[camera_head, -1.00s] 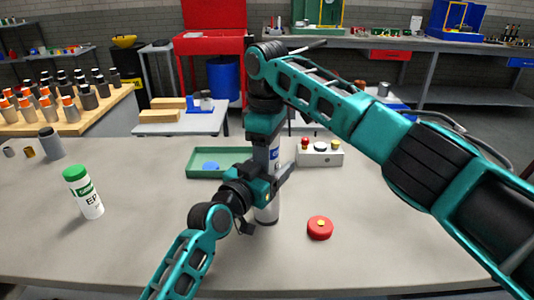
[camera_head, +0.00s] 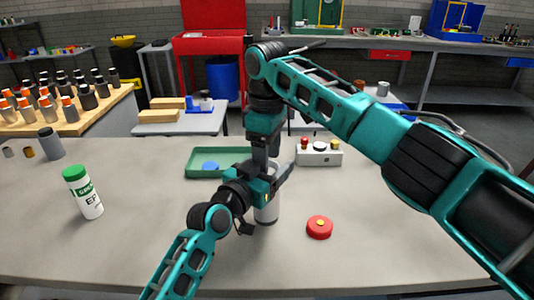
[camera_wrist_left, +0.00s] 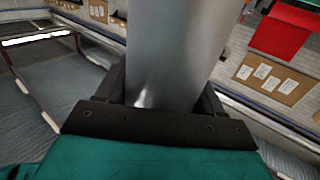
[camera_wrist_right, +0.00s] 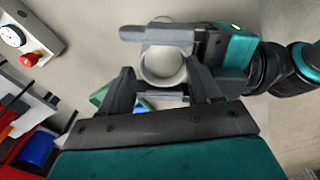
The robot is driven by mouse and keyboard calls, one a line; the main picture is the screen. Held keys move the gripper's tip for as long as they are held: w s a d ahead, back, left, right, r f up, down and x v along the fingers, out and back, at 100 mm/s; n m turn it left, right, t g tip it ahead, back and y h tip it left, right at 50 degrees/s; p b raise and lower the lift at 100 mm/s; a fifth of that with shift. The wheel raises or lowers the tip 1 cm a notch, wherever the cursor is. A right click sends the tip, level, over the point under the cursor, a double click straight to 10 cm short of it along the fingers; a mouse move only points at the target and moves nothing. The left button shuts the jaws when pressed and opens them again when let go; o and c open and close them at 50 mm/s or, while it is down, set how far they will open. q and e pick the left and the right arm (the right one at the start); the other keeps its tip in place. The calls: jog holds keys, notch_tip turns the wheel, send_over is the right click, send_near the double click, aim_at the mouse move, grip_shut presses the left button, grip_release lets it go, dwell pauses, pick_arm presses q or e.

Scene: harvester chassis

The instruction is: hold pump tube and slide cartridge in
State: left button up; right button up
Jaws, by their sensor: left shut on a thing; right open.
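The pump tube (camera_head: 266,208), a grey metal cylinder, stands upright near the table's middle. My left gripper (camera_head: 274,183) is shut around its upper part, and the tube fills the jaws in the left wrist view (camera_wrist_left: 170,60). My right gripper (camera_head: 263,155) points straight down just above the tube and is open. In the right wrist view the tube's round mouth (camera_wrist_right: 163,66) shows beyond the open fingers (camera_wrist_right: 160,85). No cartridge stands out above the tube; its inside is too unclear to tell what it holds.
A white bottle with a green cap (camera_head: 84,195) stands at the left. A red disc (camera_head: 319,228) lies right of the tube. A green tray (camera_head: 199,168) and a white button box (camera_head: 320,155) lie behind.

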jog(key=shift+s+a+f, duration=0.2)
jog(key=shift+s+f, duration=0.15)
pick_arm(q)
jog(key=shift+f, duration=0.1)
pick_arm(e)
notch_tip(320, 180, up, 13)
jog(key=shift+w+d, duration=0.15)
jog(key=shift+w, duration=0.1)
jog(key=shift+f, duration=0.15)
pick_arm(q)
jog(key=o, duration=1.6)
